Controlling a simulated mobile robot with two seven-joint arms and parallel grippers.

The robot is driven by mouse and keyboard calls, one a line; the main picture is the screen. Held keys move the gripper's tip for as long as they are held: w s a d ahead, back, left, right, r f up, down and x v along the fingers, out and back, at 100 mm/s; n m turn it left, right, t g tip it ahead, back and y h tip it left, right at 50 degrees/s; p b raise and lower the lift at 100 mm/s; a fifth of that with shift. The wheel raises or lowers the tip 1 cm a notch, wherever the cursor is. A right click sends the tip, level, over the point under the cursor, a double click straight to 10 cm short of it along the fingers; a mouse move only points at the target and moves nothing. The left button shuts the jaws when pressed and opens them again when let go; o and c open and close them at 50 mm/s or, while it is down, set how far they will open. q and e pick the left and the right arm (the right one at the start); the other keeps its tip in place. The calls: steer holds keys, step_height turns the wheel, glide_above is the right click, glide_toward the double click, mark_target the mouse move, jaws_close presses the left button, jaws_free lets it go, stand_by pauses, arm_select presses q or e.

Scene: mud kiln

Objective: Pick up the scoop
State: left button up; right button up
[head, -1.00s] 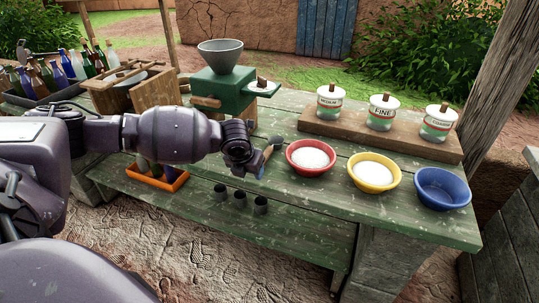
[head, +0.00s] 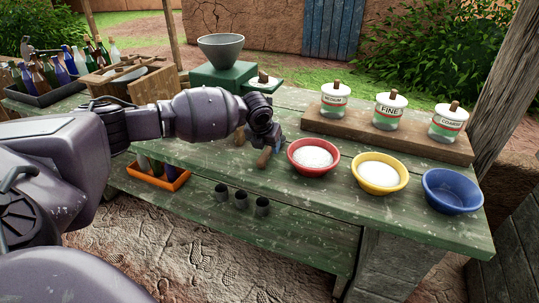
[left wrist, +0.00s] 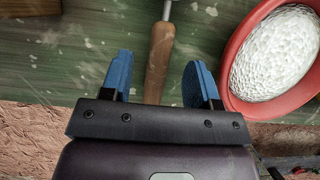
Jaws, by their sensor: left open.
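The scoop's wooden handle (left wrist: 158,62) shows in the left wrist view, lying on the green table, with a bit of its metal part at the top edge. The rest of the scoop is out of that view. In the head view the handle (head: 264,157) shows just below my left gripper (head: 272,142), left of the red bowl (head: 313,166). In the left wrist view my left gripper (left wrist: 158,75) is open, its blue fingertips either side of the handle, with gaps on both sides. I cannot tell how high the fingers are above it. My right gripper is not in view.
The red bowl of white grains (left wrist: 285,50) is close beside the right finger. A yellow bowl (head: 380,184) and a blue bowl (head: 452,192) stand farther right. Lidded jars (head: 389,112) stand on a board behind. A green grinder (head: 222,78) stands behind my arm.

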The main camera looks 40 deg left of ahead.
mark_target(268, 149)
arm_select(q)
steer(key=shift+x, duration=1.05)
steer(key=shift+w+f+b, duration=0.2)
steer(key=shift+f+b, duration=0.1)
steer(key=shift+f, duration=0.25)
steer(key=shift+r, duration=0.1)
jaws_close()
